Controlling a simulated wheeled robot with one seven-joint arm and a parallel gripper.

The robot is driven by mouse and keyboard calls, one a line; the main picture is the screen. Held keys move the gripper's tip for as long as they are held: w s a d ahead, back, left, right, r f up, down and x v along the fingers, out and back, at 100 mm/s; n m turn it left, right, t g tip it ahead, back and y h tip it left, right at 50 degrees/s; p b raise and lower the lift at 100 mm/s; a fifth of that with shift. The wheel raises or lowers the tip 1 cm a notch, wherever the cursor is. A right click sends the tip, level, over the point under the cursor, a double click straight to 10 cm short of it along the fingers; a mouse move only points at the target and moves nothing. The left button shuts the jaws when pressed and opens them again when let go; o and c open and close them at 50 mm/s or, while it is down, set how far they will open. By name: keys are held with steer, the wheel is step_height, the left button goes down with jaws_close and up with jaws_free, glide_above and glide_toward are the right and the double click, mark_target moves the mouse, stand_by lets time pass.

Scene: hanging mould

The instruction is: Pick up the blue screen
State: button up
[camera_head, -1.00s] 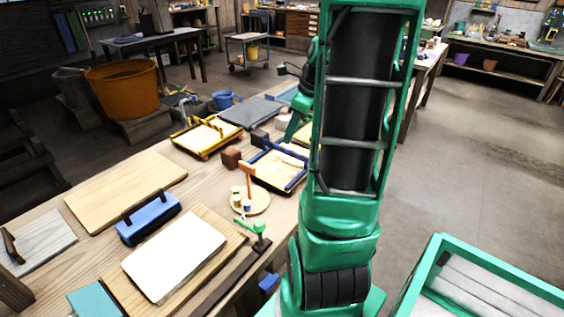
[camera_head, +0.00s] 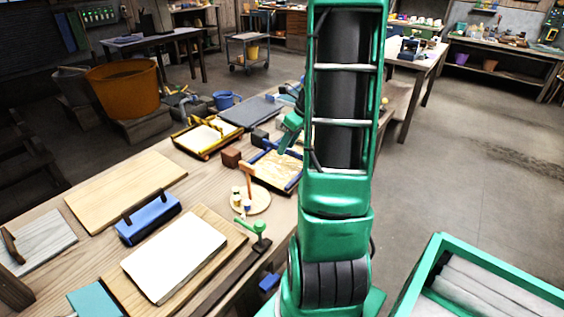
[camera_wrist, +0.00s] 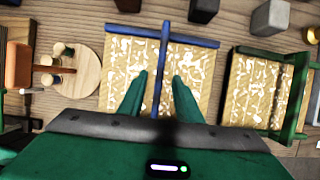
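The blue screen (camera_wrist: 205,42) lies on the wooden table, with a blue bar at its far edge, a blue bar down its middle and a white-flecked tan surface. In the head view it shows (camera_head: 293,186) near the table's right edge, partly hidden by my arm. My gripper (camera_wrist: 161,74) is open above it in the wrist view, its two green fingertips on either side of the middle bar. I see no contact, and the height of the fingertips above the bar cannot be told. In the head view my gripper is mostly hidden behind my arm.
In the wrist view, a green-framed screen (camera_wrist: 262,84) lies close on the right, and a round wooden board (camera_wrist: 88,72) with small items on the left. A dark block (camera_wrist: 127,5) and grey block (camera_wrist: 271,18) sit beyond. A yellow-framed tray (camera_head: 205,151) stands further left in the head view.

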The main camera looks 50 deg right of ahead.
mark_target(285, 156)
steer(key=shift+x, duration=1.5)
jaws_close()
steer(key=shift+r, duration=0.2)
